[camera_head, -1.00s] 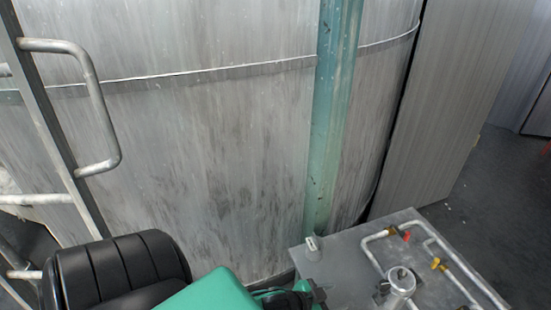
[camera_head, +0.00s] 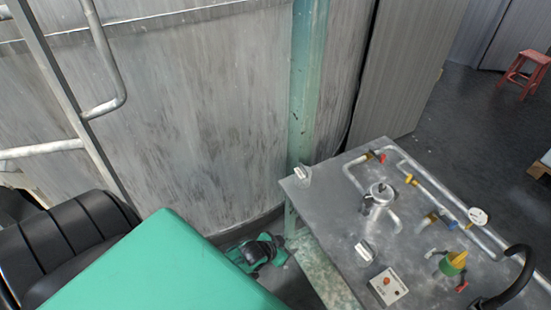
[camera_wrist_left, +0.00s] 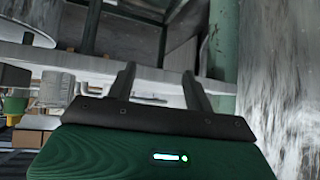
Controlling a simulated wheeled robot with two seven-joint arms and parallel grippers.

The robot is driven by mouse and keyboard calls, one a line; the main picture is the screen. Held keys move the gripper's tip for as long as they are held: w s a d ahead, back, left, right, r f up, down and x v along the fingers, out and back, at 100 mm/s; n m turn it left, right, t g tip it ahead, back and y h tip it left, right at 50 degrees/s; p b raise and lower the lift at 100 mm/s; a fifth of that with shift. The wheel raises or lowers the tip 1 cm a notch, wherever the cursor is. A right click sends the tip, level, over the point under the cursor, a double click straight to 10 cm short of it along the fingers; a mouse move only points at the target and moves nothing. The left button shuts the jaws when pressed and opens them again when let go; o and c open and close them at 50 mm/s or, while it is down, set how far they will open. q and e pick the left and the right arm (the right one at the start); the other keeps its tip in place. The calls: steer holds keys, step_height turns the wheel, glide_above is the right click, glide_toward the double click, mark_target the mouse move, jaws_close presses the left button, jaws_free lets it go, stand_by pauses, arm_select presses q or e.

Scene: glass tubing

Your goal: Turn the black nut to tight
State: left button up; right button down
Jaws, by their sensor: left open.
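I cannot make out a black nut in either view. A metal-topped table (camera_head: 322,218) at the lower right carries metal pipes, colored valve handles and a metal canister (camera_head: 381,194). My left gripper (camera_head: 279,243), green and black, is small and partly hidden beyond my green body part in the head view. It is left of the table's near-left edge. In the left wrist view my left gripper (camera_wrist_left: 160,75) has its two dark fingers apart with nothing between them, in front of a pale table edge. My right gripper is not in view.
A large grey tank (camera_head: 190,120) and a green post (camera_head: 304,90) stand behind the table. A ladder (camera_head: 65,100) is at the left. A yellow-green valve (camera_head: 453,262), a control box (camera_head: 387,287) and a black hose (camera_head: 524,272) are on the table. A red stool (camera_head: 524,72) stands far right.

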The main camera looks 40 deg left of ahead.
arm_select(q)
steer(key=shift+s+a+f, duration=0.2)
steer(key=shift+s+f, duration=0.35)
steer(key=shift+f, duration=0.1)
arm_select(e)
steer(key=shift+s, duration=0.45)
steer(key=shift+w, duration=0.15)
